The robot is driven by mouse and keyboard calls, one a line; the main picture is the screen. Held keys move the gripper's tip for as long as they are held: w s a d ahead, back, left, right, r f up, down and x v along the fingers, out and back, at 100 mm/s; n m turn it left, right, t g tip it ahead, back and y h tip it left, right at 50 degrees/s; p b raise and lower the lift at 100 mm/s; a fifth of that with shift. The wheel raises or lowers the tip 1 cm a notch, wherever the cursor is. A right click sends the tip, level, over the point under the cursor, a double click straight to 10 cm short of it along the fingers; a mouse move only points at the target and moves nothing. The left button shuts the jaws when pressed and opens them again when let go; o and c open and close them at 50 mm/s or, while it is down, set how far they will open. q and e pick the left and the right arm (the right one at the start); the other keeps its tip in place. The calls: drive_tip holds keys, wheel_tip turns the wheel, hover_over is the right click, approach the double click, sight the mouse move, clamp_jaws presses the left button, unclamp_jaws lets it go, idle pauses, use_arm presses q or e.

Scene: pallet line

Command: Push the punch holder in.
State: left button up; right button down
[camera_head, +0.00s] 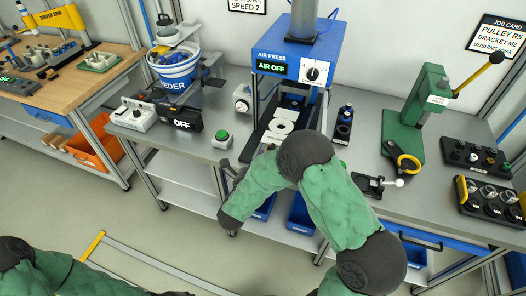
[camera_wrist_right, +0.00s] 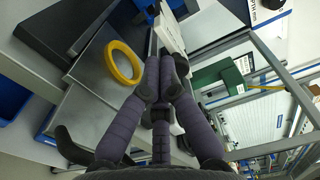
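I cannot tell for certain which thing is the punch holder. A low black fixture with a white ball knob (camera_head: 378,185) sits at the bench's front, right of my right arm. My right gripper (camera_head: 234,174) is at the bench's front edge, left of the air press (camera_head: 298,45) and partly hidden by my wrist. In the wrist view the fingers of my right gripper (camera_wrist_right: 160,76) come together at the tips, with nothing clearly held. My left gripper (camera_head: 174,293) barely shows at the bottom edge; its finger state is unclear.
A green hand press (camera_head: 412,115) with a yellow ring (camera_head: 407,163) stands right. Black racks of parts (camera_head: 475,156) lie beyond it. My right forearm covers part of the bench front.

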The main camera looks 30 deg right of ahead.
drive_tip(key=shift+x, duration=1.85)
drive_tip(key=b, duration=0.7)
approach(282, 109)
drive_tip(key=shift+w+d+f, duration=0.7)
drive_tip(key=shift+d+f, duration=0.2)
drive_tip(key=shift+d, duration=0.05)
drive_tip(key=b+x, duration=0.2)
drive_tip(key=x, duration=0.4)
drive_tip(key=shift+w+d+r, duration=0.1)
drive_tip(key=shift+w+r, duration=0.05)
drive_tip(key=shift+w, duration=0.1)
drive_tip(key=shift+w+d+r, duration=0.1)
drive_tip(key=shift+w+d, duration=0.25)
drive_tip(key=shift+d, duration=0.05)
drive_tip(key=shift+r, duration=0.15)
drive_tip(key=shift+d+r, duration=0.1)
drive_tip(key=shift+r, duration=0.05)
